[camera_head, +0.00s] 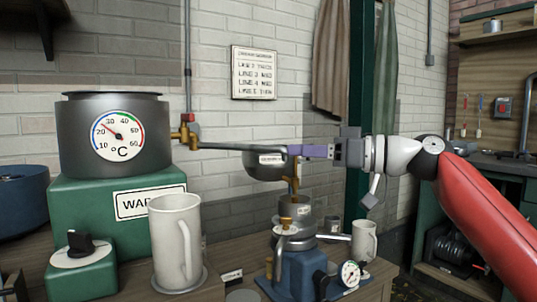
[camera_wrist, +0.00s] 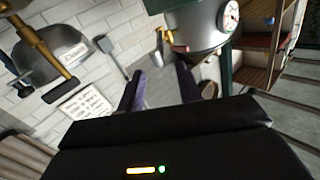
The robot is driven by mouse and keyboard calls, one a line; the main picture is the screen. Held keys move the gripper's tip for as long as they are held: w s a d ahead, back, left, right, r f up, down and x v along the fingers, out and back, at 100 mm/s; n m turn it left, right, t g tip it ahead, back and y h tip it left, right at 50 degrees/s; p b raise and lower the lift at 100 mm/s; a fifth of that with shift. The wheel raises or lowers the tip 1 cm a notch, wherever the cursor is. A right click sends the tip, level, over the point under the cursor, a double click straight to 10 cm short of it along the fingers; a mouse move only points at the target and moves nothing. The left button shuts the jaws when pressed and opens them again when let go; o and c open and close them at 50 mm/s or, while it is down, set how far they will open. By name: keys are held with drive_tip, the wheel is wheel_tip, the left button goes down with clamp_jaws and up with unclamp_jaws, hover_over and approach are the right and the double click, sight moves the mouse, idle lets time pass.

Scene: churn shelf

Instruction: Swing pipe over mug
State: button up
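My gripper (camera_head: 305,151) reaches in from the right, its purple fingers pointing left at the free end of the grey pipe (camera_head: 232,147). The pipe runs level from a brass valve (camera_head: 184,137) on the dark pot (camera_head: 112,137). In the wrist view the fingers (camera_wrist: 159,86) stand apart, with no clear grip on anything; I cannot tell whether the pipe end lies between them. A tall white mug (camera_head: 173,245) stands upright on a round pad in front of the pot, below and left of the pipe. A smaller white mug (camera_head: 364,241) stands further right.
A steel bowl (camera_head: 266,165) hangs just behind the pipe and fingers. A blue device with a gauge (camera_head: 300,270) stands on the bench below the gripper. The pot sits on a green warmer (camera_head: 120,220). A brick wall with a notice (camera_head: 254,73) is behind.

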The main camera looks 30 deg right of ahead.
sight(279, 149)
drive_tip(key=x, duration=0.7)
drive_tip(key=shift+w+a, duration=0.2)
drive_tip(key=shift+w, duration=0.15)
clamp_jaws()
